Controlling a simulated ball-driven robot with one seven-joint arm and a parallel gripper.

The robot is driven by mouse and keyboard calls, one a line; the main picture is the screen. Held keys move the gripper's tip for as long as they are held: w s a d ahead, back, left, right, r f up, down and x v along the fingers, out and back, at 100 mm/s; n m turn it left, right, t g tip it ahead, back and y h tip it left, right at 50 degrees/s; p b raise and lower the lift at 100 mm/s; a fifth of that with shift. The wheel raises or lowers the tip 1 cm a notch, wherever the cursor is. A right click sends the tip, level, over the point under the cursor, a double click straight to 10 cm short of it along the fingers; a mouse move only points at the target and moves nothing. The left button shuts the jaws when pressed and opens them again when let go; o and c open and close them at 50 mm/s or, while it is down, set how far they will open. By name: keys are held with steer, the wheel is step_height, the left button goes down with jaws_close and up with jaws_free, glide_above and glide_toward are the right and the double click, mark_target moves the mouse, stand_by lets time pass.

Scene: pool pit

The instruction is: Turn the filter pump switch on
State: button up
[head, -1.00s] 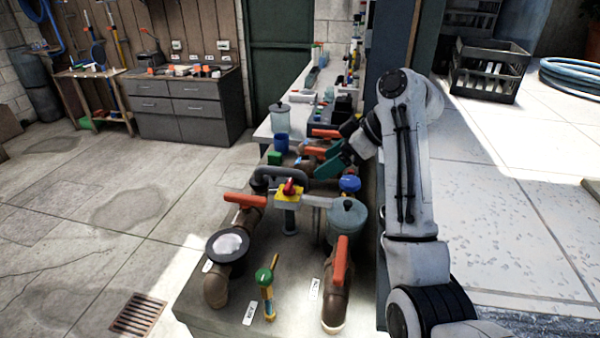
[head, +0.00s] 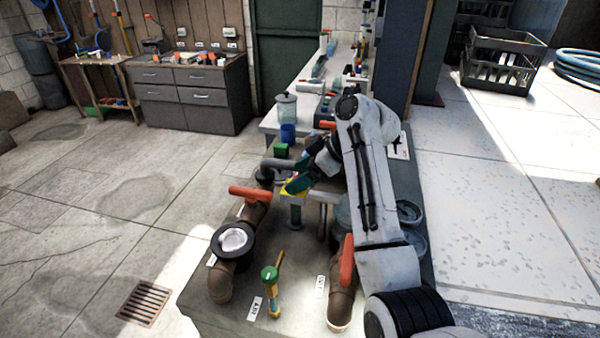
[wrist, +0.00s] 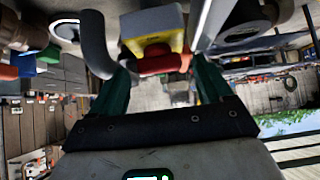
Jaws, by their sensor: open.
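In the head view only a bit of the yellow box (head: 288,193) shows on the pipework, mostly hidden by my gripper (head: 297,181). My gripper's green fingers (wrist: 162,80) are spread, one to each side of the red knob in the wrist view. The knob appears near or just beyond the fingertips. I cannot tell whether either finger touches it.
A grey pipe (wrist: 93,45) bends close beside the left finger in the wrist view. Orange-handled brown pipe valves (head: 250,194) and a green-topped upright valve (head: 270,280) stand on the bench nearby. Tiled floor (head: 510,190) lies open to the right.

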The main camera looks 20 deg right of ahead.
steer(key=shift+a+f, duration=0.15)
steer(key=shift+f, duration=0.05)
steer(key=c, duration=1)
steer(key=shift+c, duration=0.2)
